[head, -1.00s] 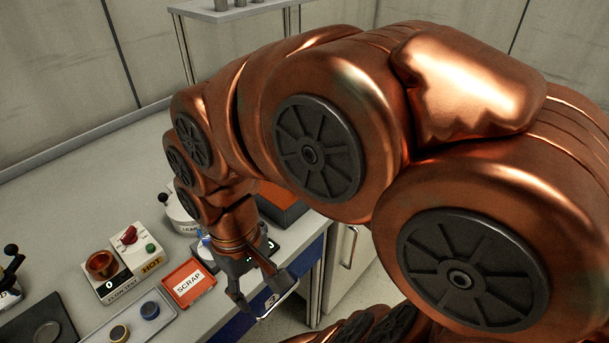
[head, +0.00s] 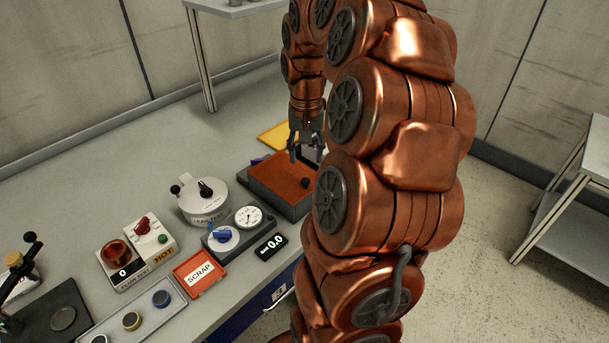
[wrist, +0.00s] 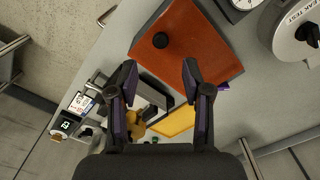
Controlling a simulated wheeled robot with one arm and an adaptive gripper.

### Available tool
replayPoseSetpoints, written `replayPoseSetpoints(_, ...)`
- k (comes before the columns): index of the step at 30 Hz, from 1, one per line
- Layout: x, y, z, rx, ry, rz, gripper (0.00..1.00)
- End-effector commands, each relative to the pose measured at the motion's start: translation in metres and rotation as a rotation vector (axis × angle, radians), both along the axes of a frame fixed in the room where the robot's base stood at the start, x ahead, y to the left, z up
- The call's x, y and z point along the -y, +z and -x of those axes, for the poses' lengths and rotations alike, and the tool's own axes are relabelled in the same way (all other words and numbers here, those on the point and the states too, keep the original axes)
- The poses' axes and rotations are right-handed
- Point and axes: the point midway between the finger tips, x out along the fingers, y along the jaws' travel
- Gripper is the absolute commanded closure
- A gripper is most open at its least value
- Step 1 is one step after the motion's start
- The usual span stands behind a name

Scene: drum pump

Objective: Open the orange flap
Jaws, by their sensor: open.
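The orange flap (head: 272,180) lies closed on top of a dark box on the bench, in the middle of the head view. A round black knob (head: 304,183) sits on it near its right edge. In the wrist view the flap (wrist: 200,45) fills the top middle, with the knob (wrist: 160,40) toward its left. My gripper (head: 306,154) is open and empty, above the far side of the flap. In the wrist view its fingertips (wrist: 158,68) point toward the knob and appear apart from it. Part of the box is hidden behind my arm.
A yellow panel (head: 275,134) lies behind the box. A round leak-test unit (head: 203,203), a dial gauge (head: 248,216), a small display (head: 270,246) and a red scrap tray (head: 198,273) stand left and in front. A side table (head: 565,215) stands at right.

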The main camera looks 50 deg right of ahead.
Motion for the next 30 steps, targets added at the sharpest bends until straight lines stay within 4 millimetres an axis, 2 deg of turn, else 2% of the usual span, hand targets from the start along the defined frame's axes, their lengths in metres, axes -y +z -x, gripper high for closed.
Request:
replayPoseSetpoints(16, -0.001, -0.063, 0.001, -0.004, 0.002, -0.003, 0.51)
replayPoseSetpoints(22, -0.001, -0.073, 0.000, 0.001, 0.002, -0.001, 0.51)
replayPoseSetpoints(30, -0.001, -0.074, 0.000, 0.000, 0.002, 0.000, 0.52)
